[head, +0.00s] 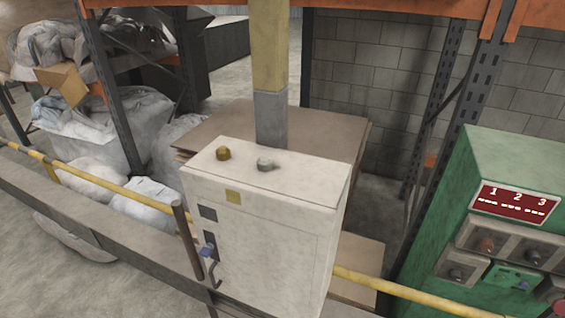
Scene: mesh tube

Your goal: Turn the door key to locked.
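A cream metal cabinet (270,235) stands in the middle of the head view. On the left part of its front is a dark lock plate (209,241). A small blue piece, which looks like a key (206,252), sticks out from it. Its turn angle is too small to read. A bent dark handle (215,275) hangs just below. A yellow square label (233,197) and a dark square (208,213) are higher on the front. Neither of my grippers is in view.
A brass knob (223,153) and a grey knob (264,163) sit on the cabinet top. A green control box (510,155) with a red "1 2 3" panel (514,202) stands at right. A yellow rail (400,293) runs past the cabinet. Racks with wrapped bags fill the left.

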